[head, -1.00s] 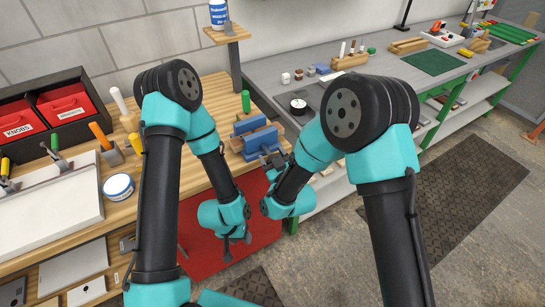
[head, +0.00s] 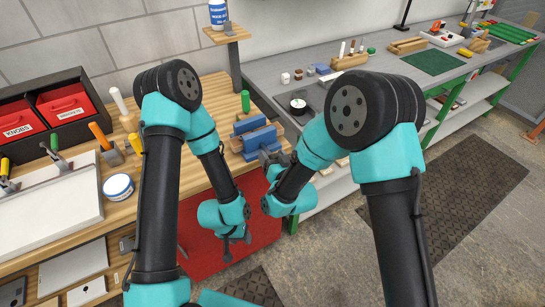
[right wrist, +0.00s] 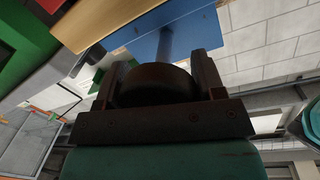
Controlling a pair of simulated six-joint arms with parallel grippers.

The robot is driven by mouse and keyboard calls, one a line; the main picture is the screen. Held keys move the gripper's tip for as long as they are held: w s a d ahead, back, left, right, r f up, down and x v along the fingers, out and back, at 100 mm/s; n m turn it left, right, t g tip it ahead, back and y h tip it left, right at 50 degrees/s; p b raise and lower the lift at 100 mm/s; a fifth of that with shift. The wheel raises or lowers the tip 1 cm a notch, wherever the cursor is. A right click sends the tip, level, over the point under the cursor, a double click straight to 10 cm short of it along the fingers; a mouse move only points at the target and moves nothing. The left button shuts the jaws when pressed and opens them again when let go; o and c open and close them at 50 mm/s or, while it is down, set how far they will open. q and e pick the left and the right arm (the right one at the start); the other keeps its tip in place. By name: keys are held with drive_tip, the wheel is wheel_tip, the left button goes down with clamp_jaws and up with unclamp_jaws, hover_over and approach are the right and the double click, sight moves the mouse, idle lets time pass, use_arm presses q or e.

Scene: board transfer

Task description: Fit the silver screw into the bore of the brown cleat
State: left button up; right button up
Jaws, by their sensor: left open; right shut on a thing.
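A brown wooden piece (head: 259,139), possibly the cleat, sits between the jaws of a blue vise (head: 250,124) at the bench's right edge. No bore shows in it. I cannot make out the silver screw. My right gripper (head: 268,157) is at the vise's near side. In the right wrist view my right gripper (right wrist: 158,90) is shut on a dark rounded thing (right wrist: 154,85), like a knob. A grey shaft (right wrist: 165,45) runs from behind it toward the blue vise face (right wrist: 190,38). My left gripper (head: 236,248) hangs open, low in front of the red panel.
A green-handled tool (head: 245,101) stands just behind the vise. A grey worktop (head: 330,85) with small items lies to the right, across a gap.

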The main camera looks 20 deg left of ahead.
idle(0.3)
drive_tip(key=o, duration=0.9)
